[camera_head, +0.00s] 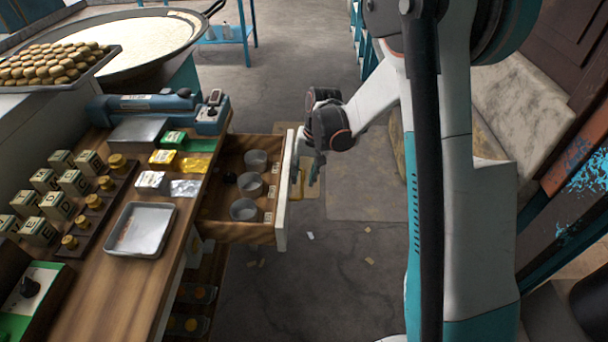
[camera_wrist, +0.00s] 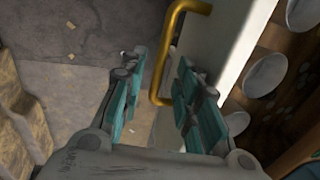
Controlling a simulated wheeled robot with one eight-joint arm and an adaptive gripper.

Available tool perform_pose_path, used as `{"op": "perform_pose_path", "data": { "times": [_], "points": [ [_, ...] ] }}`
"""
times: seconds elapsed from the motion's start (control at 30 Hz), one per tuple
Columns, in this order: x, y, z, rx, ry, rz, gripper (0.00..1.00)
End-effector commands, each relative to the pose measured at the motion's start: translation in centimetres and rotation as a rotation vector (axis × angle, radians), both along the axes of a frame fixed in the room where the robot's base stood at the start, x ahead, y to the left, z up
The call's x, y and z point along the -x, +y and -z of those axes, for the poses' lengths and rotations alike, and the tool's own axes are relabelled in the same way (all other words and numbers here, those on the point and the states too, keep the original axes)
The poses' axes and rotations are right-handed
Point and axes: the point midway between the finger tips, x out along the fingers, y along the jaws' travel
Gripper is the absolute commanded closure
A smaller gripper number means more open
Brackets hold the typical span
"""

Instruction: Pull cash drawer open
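The cash drawer (camera_head: 255,233) is pulled out from the wooden counter, with several round metal cups inside. Its pale front panel (camera_head: 284,200) faces my arm, and it also shows in the wrist view (camera_wrist: 225,40). A gold handle (camera_wrist: 168,55) is fixed to that panel; in the head view it is partly hidden behind my gripper. My gripper (camera_head: 306,172) is at the front panel. In the wrist view its fingers (camera_wrist: 158,75) are apart, with the handle in the gap between them. I cannot tell whether either finger touches the handle.
The counter (camera_head: 110,300) holds a metal tray (camera_head: 140,230), several small boxes and a blue device (camera_head: 160,108). A tray of round pastries (camera_head: 50,66) and a large pan (camera_head: 125,45) stand behind. Open floor with a few scraps lies in front of the drawer.

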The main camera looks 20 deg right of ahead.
Motion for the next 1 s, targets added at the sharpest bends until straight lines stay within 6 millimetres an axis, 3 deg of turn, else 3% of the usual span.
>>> {"op": "perform_pose_path", "data": {
  "times": [0.53,0.7,1.0],
  "points": [
    [0.6,-1.7,-9.5,0.0,0.0,0.001,0.7],
    [0.7,-1.9,-10.9,0.0,0.0,0.0,0.7],
    [0.7,-2.0,-11.2,0.0,0.0,0.0,0.7]
  ]
}}
